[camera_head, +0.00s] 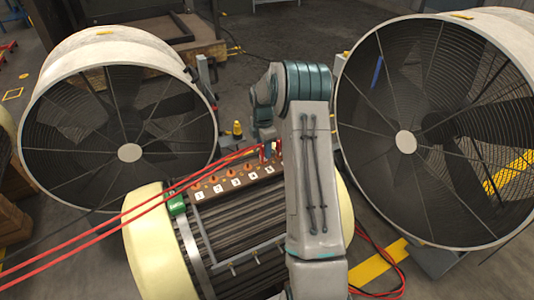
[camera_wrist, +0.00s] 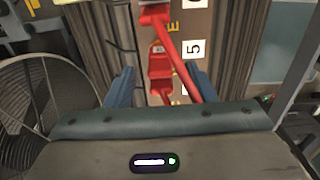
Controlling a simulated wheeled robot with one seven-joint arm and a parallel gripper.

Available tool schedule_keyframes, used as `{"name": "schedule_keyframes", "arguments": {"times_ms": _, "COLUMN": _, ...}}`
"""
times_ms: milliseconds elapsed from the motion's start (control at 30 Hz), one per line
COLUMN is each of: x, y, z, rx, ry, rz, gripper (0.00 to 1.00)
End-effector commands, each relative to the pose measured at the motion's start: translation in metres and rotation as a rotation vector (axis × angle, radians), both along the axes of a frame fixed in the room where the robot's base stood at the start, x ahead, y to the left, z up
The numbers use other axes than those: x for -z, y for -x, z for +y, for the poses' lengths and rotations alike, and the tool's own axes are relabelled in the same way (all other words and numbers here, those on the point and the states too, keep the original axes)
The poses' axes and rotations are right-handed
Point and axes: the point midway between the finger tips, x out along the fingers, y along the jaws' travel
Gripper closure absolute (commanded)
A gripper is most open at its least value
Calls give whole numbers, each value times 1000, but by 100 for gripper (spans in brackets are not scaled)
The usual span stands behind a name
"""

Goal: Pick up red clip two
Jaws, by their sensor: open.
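Two red clips sit at the right end of the brown terminal strip (camera_head: 235,178) in the head view. In the wrist view one red clip (camera_wrist: 160,72) lies between my two blue fingers, with a red cable running from it. The other red clip (camera_wrist: 154,14) is farther up the strip, at the top edge. No marking shows which is clip two. My gripper (camera_wrist: 161,88) is open, a finger on each side of the nearer clip; I cannot tell whether they touch it. In the head view my arm partly hides the gripper and the clips.
The strip sits on a cream motor housing (camera_head: 150,235) with a green tag (camera_head: 177,206). Red cables (camera_head: 130,215) run left from the clips. Large fans stand at left (camera_head: 125,110) and right (camera_head: 440,130). Numbered labels and orange terminals line the strip.

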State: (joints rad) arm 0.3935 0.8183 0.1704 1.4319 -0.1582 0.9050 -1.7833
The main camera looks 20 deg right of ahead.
Motion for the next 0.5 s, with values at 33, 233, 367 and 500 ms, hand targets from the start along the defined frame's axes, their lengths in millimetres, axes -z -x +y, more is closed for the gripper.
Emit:
{"name": "schedule_keyframes", "arguments": {"times_ms": 33, "x": 9, "y": 1, "z": -1, "rx": 1, "ry": -1, "rz": 3, "gripper": 50}}
{"name": "schedule_keyframes", "arguments": {"times_ms": 233, "x": 19, "y": 0, "z": -1, "rx": 0, "ry": 0, "rz": 0, "gripper": 50}}
{"name": "schedule_keyframes", "arguments": {"times_ms": 367, "x": 19, "y": 0, "z": 0, "rx": 0, "ry": 0, "rz": 0, "gripper": 56}}
{"name": "schedule_keyframes", "arguments": {"times_ms": 500, "x": 19, "y": 0, "z": 0, "rx": 0, "ry": 0, "rz": 0, "gripper": 94}}
